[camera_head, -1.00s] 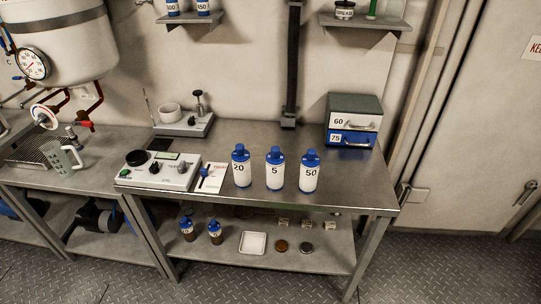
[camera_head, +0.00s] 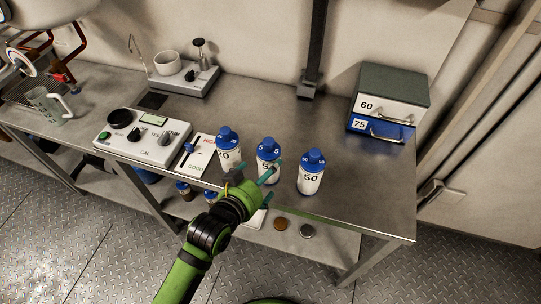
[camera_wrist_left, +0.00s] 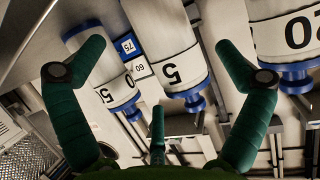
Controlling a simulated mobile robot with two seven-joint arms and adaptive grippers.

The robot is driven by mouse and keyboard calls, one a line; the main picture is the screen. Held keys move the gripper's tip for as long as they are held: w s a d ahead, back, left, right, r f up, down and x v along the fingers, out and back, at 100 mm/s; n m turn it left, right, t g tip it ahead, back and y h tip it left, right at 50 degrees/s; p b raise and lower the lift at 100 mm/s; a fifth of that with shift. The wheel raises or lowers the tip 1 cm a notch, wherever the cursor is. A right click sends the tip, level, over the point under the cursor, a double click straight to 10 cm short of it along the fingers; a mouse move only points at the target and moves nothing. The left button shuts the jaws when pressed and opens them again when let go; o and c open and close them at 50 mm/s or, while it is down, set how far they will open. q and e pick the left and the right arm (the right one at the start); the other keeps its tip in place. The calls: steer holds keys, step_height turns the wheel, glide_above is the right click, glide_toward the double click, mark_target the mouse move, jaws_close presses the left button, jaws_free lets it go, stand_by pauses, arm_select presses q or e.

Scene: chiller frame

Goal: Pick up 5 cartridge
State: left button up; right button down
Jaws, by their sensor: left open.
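The 5 cartridge (camera_head: 267,150), a white bottle with a blue cap, stands upright on the metal bench between the 20 cartridge (camera_head: 228,141) and the 50 cartridge (camera_head: 311,176). My left gripper (camera_head: 254,171) is open in front of it, and its fingers hide part of the label. In the left wrist view the picture is upside down; the 5 cartridge (camera_wrist_left: 170,50) hangs between the spread green fingers, with no clear contact. The 50 cartridge (camera_wrist_left: 112,82) is partly behind the left finger, and the 20 cartridge (camera_wrist_left: 285,28) is at the right. My right gripper is not in view.
A control box (camera_head: 143,137) and a small card panel stand left of the cartridges. A drawer unit (camera_head: 390,101) marked 60 and 75 stands at the back right. The bench right of the 50 cartridge is clear. A lower shelf (camera_head: 325,243) runs below.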

arm_select(q)
steer(key=shift+x, duration=0.75)
steer(key=x, duration=0.4)
steer(key=shift+p, duration=0.4)
steer(key=c, duration=1.2)
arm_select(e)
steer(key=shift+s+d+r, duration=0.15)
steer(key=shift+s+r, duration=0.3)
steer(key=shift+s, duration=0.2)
